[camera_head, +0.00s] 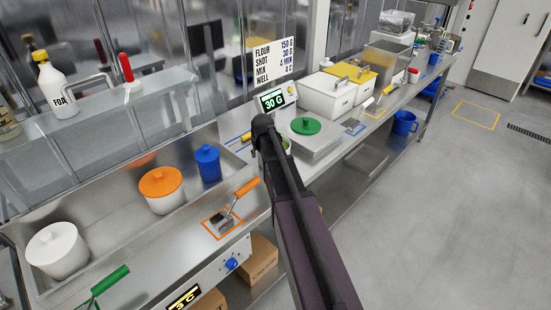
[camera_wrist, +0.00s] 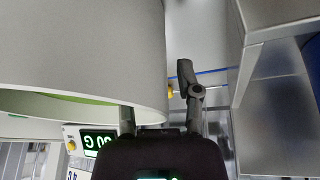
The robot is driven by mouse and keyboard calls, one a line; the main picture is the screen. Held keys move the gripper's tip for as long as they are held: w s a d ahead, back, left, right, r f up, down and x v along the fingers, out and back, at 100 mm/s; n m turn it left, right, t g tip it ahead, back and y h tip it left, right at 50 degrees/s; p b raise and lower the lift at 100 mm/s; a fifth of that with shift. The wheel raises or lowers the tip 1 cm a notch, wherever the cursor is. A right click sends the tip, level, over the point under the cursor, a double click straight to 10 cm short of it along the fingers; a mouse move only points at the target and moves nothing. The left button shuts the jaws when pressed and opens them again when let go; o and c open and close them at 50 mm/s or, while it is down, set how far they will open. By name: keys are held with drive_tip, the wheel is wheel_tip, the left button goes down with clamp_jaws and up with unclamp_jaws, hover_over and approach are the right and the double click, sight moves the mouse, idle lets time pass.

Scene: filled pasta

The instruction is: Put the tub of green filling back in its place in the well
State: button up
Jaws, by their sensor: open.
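A large pale tub (camera_wrist: 80,50) fills the upper left of the wrist view, with a strip of green (camera_wrist: 85,98) showing inside its rim. My gripper (camera_wrist: 160,95) is open at its wall: one finger is partly hidden by the tub, the other stands clear to the right. I cannot tell whether either touches it. In the head view my gripper (camera_head: 266,124) is by the scale and my arm hides most of the tub; a little green (camera_head: 285,143) shows beside it. A green lid (camera_head: 305,126) lies nearby. The steel well (camera_head: 110,204) is at left.
The well holds a white tub (camera_head: 57,250), an orange-lidded tub (camera_head: 160,190) and a blue-lidded tub (camera_head: 208,163). An orange-handled scoop (camera_head: 232,208) and a green-handled tool (camera_head: 108,281) lie along its front. The display (camera_head: 272,101) reads 30 G. White bins (camera_head: 325,97) stand farther right.

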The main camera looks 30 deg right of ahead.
idle(0.6)
clamp_jaws()
